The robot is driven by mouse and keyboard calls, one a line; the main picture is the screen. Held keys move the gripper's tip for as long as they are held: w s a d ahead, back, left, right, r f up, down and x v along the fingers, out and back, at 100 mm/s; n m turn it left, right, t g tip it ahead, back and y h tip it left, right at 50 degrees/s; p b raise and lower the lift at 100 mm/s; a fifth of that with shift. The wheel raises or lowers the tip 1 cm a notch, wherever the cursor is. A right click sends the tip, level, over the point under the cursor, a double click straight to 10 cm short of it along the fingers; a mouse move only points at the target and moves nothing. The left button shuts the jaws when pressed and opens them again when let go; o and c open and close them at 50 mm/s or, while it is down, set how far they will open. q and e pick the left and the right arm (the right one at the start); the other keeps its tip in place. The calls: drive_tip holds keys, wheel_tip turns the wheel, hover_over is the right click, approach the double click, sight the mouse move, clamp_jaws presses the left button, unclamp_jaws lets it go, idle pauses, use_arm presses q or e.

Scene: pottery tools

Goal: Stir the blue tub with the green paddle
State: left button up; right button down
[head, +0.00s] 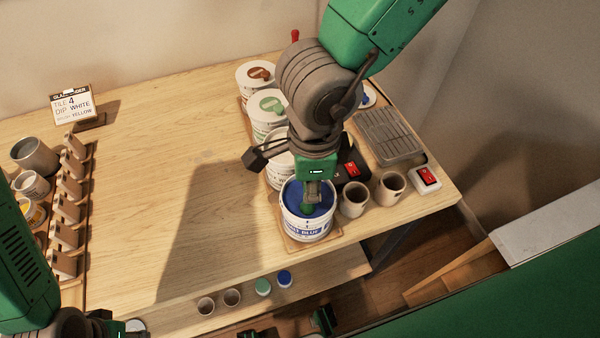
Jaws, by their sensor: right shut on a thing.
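The blue tub (305,232) is a white bucket with a blue-lettered label and blue contents. It stands at the front edge of the table, right of the middle. My right gripper (312,198) points down over its open top and is shut on the green paddle (306,208). Only a short green piece of the paddle shows at the fingers, against the blue; its lower end is hidden.
A rack (65,208) and mugs fill the left side. The middle tabletop is clear. Small pots (206,306) sit on a lower shelf.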

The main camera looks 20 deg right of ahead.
drive_tip(key=shift+w, duration=2.05)
drive_tip(key=s, duration=0.4)
drive_tip(key=shift+s+d, duration=0.1)
drive_tip(key=shift+d, duration=0.15)
drive_tip(key=shift+w+d, duration=0.2)
drive_tip(key=shift+w, duration=0.9)
drive_tip(key=shift+a, duration=0.1)
